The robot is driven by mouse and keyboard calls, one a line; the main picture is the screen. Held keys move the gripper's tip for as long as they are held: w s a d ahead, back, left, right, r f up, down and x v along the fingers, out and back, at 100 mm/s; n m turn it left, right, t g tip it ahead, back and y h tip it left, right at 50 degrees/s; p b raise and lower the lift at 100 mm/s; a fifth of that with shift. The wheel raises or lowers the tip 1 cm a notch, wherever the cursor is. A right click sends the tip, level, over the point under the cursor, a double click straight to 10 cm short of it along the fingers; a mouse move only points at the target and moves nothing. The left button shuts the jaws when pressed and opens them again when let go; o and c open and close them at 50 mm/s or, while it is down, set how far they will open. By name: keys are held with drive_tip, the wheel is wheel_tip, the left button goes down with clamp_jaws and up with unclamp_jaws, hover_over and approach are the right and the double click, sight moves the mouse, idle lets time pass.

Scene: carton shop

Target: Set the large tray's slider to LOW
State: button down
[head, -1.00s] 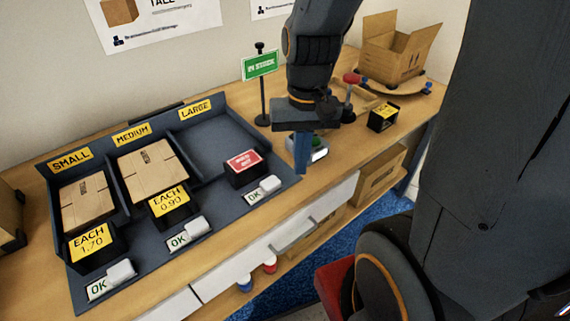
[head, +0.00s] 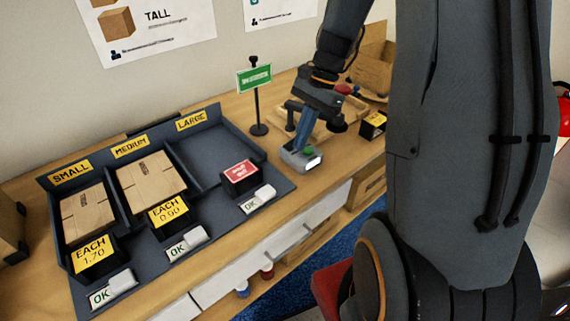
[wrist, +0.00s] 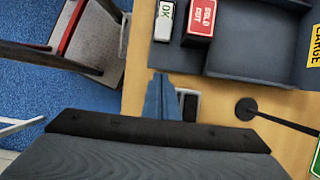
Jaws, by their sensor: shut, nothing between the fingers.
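The large tray (head: 212,163) is the right bay of the dark three-bay rack, under the LARGE label, and it is empty. A red sign block (head: 240,174) stands at its front; in the wrist view the sign (wrist: 201,18) reads SOLD OUT. The large tray's slider (head: 262,196) is a white block in front, with the letters OK showing to its left. The slider also shows in the wrist view (wrist: 162,29). My gripper (head: 299,143) is shut and empty, right of the rack, over or beside a grey device with a green button; contact cannot be told.
The grey device (head: 312,161) stands on the bench right of the rack. A green sign on a black stand (head: 258,108) is behind it. The small and medium bays hold flat cartons (head: 151,175). A red stool (head: 327,287) stands before the bench.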

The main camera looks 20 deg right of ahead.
sight(266, 193)
drive_tip(key=p+x, duration=0.1)
drive_tip(key=x, duration=0.9)
drive_tip(key=shift+s+a, duration=0.1)
drive_tip(key=shift+a, duration=0.05)
drive_tip(key=shift+s+a+r+p, duration=0.1)
drive_tip(key=shift+s+a+p, duration=0.15)
drive_tip(key=shift+a, duration=0.35)
drive_tip(key=shift+s+a+r+p, duration=0.1)
drive_tip(key=shift+a+p, duration=0.1)
drive_tip(key=shift+a, duration=0.35)
drive_tip(key=shift+s+a, duration=0.15)
drive_tip(key=shift+a, duration=0.4)
